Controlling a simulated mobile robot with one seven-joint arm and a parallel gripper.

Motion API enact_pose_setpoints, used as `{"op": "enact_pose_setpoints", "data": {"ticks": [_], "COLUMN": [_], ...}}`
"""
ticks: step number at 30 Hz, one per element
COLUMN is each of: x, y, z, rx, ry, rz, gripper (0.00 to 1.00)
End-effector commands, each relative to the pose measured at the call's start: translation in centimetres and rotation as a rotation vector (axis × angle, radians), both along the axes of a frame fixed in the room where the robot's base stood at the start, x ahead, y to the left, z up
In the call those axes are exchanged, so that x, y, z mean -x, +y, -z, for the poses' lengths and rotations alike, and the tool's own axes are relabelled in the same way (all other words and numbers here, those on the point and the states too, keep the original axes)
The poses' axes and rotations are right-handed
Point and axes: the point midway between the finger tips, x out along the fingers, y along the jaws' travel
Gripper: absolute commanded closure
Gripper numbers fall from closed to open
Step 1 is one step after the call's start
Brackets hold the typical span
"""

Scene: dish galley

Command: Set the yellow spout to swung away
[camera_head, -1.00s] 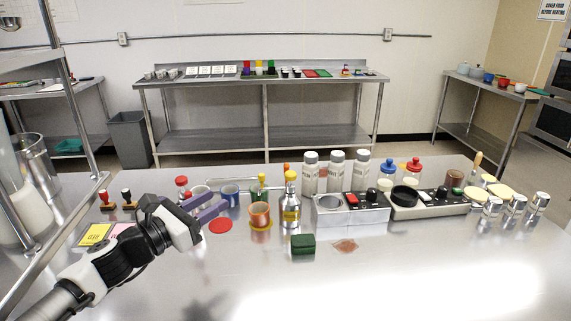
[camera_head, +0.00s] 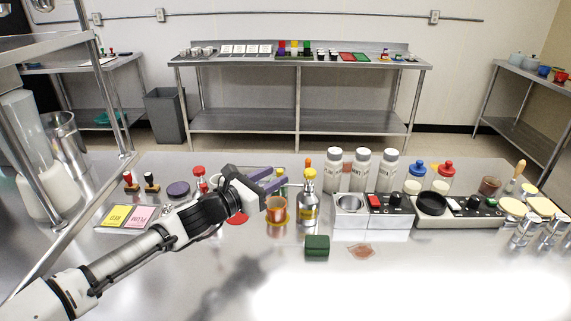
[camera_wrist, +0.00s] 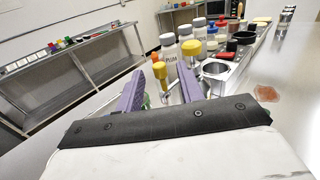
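My gripper (camera_head: 278,178) has two purple fingers, held above the table near the copper-coloured cup (camera_head: 277,212). In the wrist view my gripper (camera_wrist: 161,76) is open, its fingers apart. A slim yellow part (camera_wrist: 160,71) shows between the fingertips, farther off; it may be the yellow spout, and I see no contact with it. In the head view my gripper largely covers that spot. A silver bottle (camera_head: 308,212) with a yellow top (camera_head: 310,174) stands right of the gripper. Which way the spout points cannot be told.
A unit with a red switch (camera_head: 376,201) is to the right. A green block (camera_head: 317,246) lies in front. Yellow and pink cards (camera_head: 117,217) lie left.

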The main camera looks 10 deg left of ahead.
Motion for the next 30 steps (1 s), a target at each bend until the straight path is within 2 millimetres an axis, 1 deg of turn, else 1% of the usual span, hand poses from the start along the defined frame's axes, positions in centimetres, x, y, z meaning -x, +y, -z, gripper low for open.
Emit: {"op": "enact_pose_setpoints", "data": {"ticks": [1,3,6,9,13,20,23,28,29,30], "x": [-0.9,-1.9,-3.0,-3.7,-4.0,-4.1,-4.1,-4.1,-4.1,-4.1], "y": [-0.7,-1.3,-2.0,-2.4,-2.6,-2.6,-2.6,-2.6,-2.6,-2.6], "z": [-0.3,-0.2,-0.2,-0.1,0.0,0.0,0.0,0.0,0.0,0.0], "rx": [0.003,0.003,0.002,0.001,0.0,0.0,0.0,0.0,0.0,0.0], "ry": [0.001,0.002,0.001,0.0,0.0,0.0,0.0,0.0,0.0,0.0], "rz": [0.003,0.003,0.001,0.001,0.0,-0.001,-0.001,-0.001,-0.001,-0.001], "gripper": [0.62,0.62,0.62,0.62,0.62,0.62,0.74,0.97,1.0,1.0]}}
